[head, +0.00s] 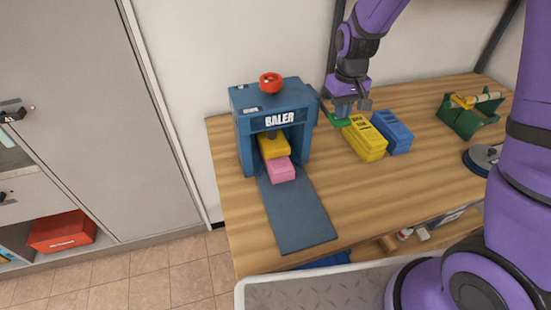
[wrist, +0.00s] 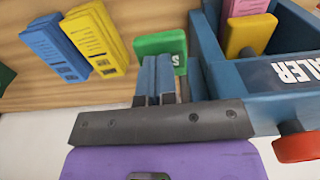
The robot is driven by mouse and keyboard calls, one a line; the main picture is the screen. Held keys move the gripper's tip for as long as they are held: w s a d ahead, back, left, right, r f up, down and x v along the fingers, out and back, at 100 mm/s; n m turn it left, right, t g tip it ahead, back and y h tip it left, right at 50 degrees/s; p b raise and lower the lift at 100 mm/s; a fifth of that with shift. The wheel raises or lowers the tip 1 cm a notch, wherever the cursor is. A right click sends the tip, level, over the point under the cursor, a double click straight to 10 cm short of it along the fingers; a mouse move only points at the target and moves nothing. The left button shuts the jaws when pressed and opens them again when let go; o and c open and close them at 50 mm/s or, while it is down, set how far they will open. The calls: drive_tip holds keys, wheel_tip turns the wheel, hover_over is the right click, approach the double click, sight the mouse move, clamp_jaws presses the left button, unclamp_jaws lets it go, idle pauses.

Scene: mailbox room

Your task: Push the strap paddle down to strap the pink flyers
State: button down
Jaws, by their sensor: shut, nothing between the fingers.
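The blue baler (head: 243,140) stands at the table's left back. The pink flyers (head: 281,171) lie in its mouth, partly on the dark mat, with a yellow block (head: 273,146) behind and above them. The green strap paddle (head: 335,120) sticks out from the baler's right side; it also shows in the wrist view (wrist: 160,44), partly hidden by my fingers. My gripper (head: 346,108) is shut and empty, its fingertips (wrist: 163,62) right at the paddle from above. I cannot tell whether they touch.
A yellow bundle (head: 365,140) and a blue bundle (head: 392,132) lie right of the paddle. A green holder (head: 462,120) stands farther right. A red knob (head: 270,80) tops the baler. The table's front middle (head: 350,205) is clear.

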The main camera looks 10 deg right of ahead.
drive_tip(key=shift+f, duration=1.7)
idle(0.4)
drive_tip(key=shift+w+f, duration=0.1)
drive_tip(key=shift+f, duration=0.05)
idle(0.5)
